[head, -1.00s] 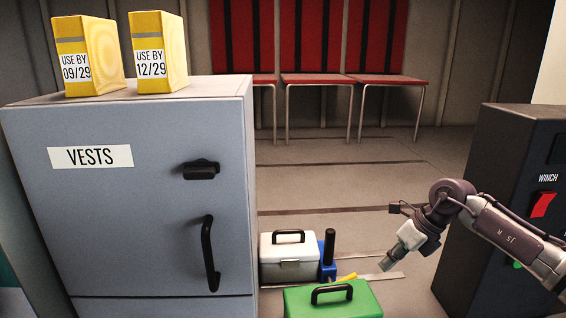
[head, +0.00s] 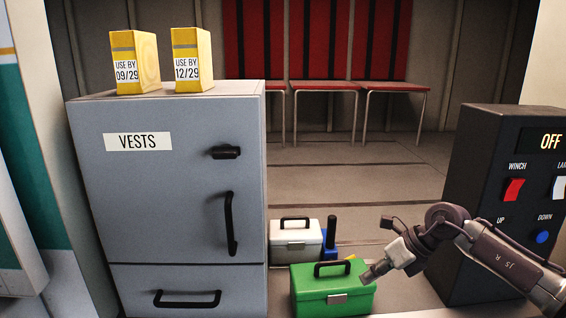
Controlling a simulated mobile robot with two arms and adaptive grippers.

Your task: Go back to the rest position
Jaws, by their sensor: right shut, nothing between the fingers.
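My right gripper (head: 372,273) shows at the lower right of the head view. Its arm comes in from the right edge. The gripper is shut and empty, its tip pointing down and left, beside the right end of a green case (head: 333,297) in the picture. I cannot tell whether it touches the case. My left gripper and arm are not in view.
A grey VESTS cabinet (head: 170,210) stands at left with two yellow boxes (head: 135,64) on top. A white case (head: 296,241) and a blue item (head: 329,252) sit behind the green case. A dark winch panel (head: 490,180) reading OFF stands at right. Red chairs (head: 325,86) line the back wall.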

